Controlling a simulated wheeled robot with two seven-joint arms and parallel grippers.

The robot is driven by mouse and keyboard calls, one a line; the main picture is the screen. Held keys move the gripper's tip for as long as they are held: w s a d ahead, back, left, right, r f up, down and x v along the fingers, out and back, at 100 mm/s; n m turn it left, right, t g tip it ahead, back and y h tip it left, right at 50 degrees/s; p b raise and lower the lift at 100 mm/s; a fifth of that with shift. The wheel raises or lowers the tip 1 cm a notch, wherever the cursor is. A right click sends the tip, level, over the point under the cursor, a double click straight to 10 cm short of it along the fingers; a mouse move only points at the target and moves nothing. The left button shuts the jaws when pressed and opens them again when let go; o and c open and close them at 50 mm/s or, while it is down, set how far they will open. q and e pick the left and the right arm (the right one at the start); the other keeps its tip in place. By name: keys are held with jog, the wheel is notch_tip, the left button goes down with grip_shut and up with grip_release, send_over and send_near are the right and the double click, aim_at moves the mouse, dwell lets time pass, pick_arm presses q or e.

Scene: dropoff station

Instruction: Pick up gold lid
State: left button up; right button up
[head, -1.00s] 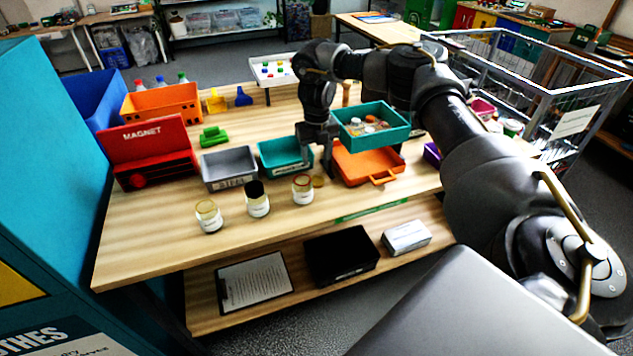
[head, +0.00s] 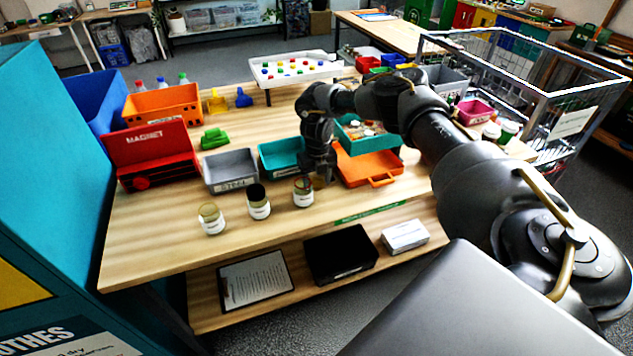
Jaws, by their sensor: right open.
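The gold lid (head: 320,183) lies on the wooden table just right of the rightmost small jar (head: 303,195). My right gripper covers most of it, and only a little gold-brown shows. My right gripper (head: 318,178) points down at the lid from above, with its fingers open and close to the table. I cannot tell whether the fingers touch the lid. My left gripper is not in view.
Two more jars stand to the left, one black-topped (head: 259,203) and one gold-topped (head: 211,220). A teal bin (head: 281,157) and a grey bin (head: 230,170) stand behind. An orange tray (head: 370,168) is close right of the gripper. The table front is clear.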

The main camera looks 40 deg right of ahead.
jog(key=c, duration=0.7)
jog(key=shift+r, duration=0.1)
